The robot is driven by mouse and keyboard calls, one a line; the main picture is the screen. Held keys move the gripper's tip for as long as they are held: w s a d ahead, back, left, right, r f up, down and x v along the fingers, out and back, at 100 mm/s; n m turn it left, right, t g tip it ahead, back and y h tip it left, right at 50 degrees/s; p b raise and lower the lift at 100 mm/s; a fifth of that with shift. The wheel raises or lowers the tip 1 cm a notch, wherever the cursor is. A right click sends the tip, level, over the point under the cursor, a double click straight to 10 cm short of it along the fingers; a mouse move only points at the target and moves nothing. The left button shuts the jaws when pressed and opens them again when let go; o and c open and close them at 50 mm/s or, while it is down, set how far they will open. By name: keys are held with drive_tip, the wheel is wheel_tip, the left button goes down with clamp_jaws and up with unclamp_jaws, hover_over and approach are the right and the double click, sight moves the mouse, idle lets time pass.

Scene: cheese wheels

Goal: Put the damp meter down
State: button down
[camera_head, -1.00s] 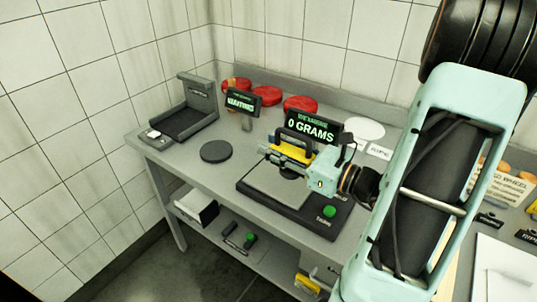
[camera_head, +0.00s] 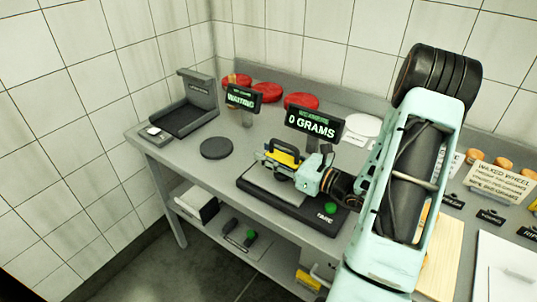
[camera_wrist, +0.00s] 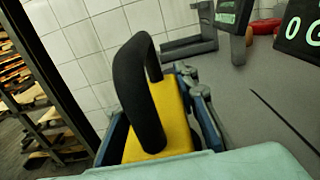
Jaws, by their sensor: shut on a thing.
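The damp meter, a yellow block with a black arched handle, is held in my gripper. It shows in the head view (camera_head: 283,157) and large in the wrist view (camera_wrist: 174,131). My gripper (camera_head: 279,163) is shut on its yellow body, with blue-grey fingers (camera_wrist: 205,118) on either side and the handle upright. In the head view the meter is over the plate of the dark scale (camera_head: 262,194), whose display (camera_head: 314,125) reads 0 GRAMS. I cannot tell whether its underside touches the plate; the gripper hides part of it.
A dark round disc (camera_head: 216,148) lies left of the scale. A grey tray-like device (camera_head: 183,121) stands at the left end. The WAITING sign (camera_head: 242,97) and red cheese wheels (camera_head: 301,101) are behind. A lower shelf (camera_head: 245,240) holds small tools. Bench surface around the disc is clear.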

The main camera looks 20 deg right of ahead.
sight(292, 163)
drive_tip(key=shift+f, duration=0.15)
drive_tip(key=c, duration=1.5)
unclamp_jaws()
drive_tip(key=shift+r, duration=0.2)
drive_tip(key=b+v, duration=0.1)
drive_tip(key=v, duration=1.1)
drive_tip(key=shift+f, duration=0.1)
